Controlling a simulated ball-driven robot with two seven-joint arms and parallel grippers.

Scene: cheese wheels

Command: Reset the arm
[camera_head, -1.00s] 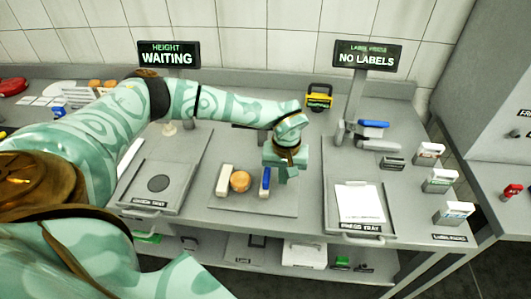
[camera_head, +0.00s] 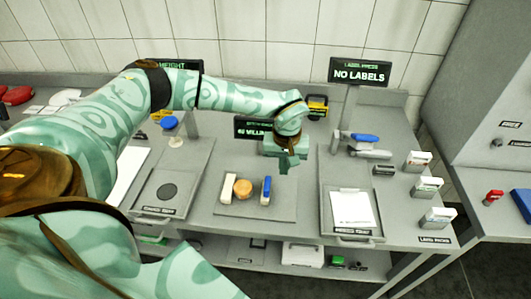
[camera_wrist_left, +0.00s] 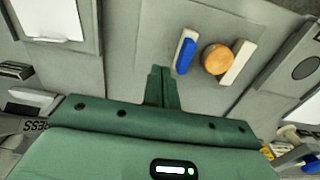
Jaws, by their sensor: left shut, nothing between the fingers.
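My left arm reaches in from the left in the head view. Its gripper (camera_head: 286,168) is shut and empty, raised above the counter behind the small grey board (camera_head: 226,209). The board holds an orange cheese wheel (camera_head: 242,188) between a white block (camera_head: 229,187) and a blue-and-white block (camera_head: 266,189). In the left wrist view the shut fingers (camera_wrist_left: 160,72) point toward the board, apart from the cheese wheel (camera_wrist_left: 217,59) and the blue-and-white block (camera_wrist_left: 186,50). My right gripper is in neither view.
A tray with a dark disc (camera_head: 167,192) lies left of the board. A tray with white sheets (camera_head: 351,208) lies right, below the blue-handled label press (camera_head: 365,139). Several label boxes (camera_head: 428,188) line the right edge. The arm partly hides the height sign (camera_head: 172,65).

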